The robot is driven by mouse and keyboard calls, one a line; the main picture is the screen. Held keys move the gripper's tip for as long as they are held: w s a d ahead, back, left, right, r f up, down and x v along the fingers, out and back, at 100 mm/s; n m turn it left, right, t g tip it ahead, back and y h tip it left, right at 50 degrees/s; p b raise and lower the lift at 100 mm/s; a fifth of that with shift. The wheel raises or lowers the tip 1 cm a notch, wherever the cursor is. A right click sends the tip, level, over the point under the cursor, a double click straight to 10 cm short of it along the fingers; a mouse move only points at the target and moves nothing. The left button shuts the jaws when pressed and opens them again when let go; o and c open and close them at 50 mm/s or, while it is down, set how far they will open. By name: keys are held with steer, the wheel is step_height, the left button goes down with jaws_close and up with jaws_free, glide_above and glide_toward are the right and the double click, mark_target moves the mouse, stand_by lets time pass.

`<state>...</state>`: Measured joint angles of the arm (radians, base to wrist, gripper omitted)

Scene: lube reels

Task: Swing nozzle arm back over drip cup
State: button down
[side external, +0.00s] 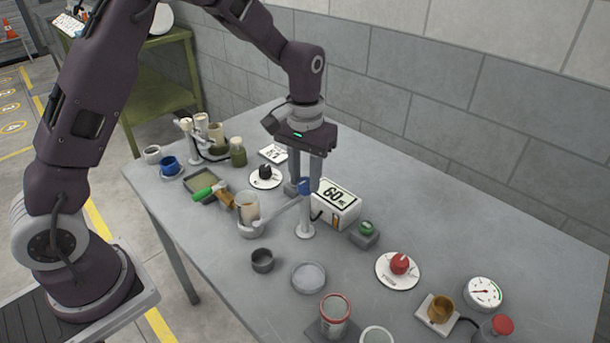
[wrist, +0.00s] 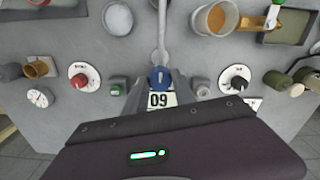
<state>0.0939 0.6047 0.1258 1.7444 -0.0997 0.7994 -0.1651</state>
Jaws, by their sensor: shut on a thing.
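The nozzle arm is a pale grey bar (side external: 282,210) on an upright post (side external: 305,218) with a blue knob (wrist: 160,78) on top. My gripper (side external: 304,182) points down and is shut on the blue knob. In the wrist view the bar (wrist: 162,35) runs from the knob to the top edge, towards a small dark cup there. That dark cup (side external: 262,261), apparently the drip cup, stands on the table in front of the post. In the side view the bar's far end overlaps a beaker of brown liquid (side external: 248,207); its exact height over the cup is unclear.
A white "60" display box (side external: 340,212) and a green button (side external: 366,227) stand close beside the post. A black-knob dial (side external: 265,181), a red-knob dial (side external: 397,279), a clear dish (side external: 308,277) and a gauge (side external: 484,292) lie around. The table's back right is clear.

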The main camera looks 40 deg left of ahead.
stand_by(0.5)
steer(key=c, duration=1)
jaws_free()
steer(key=shift+c, duration=0.2)
step_height(320, 180, up, 7)
steer(key=shift+r, duration=0.1)
steer(key=s+r+t, duration=0.2)
steer(key=s+r, duration=0.7)
steer(key=s, duration=0.1)
steer(key=s+m+t, duration=0.2)
steer(key=s+t, duration=0.1)
steer(key=s, duration=1.3)
steer(key=shift+s+a+m+t, duration=0.2)
steer(key=shift+m+t, duration=0.1)
steer(key=shift+m, duration=0.1)
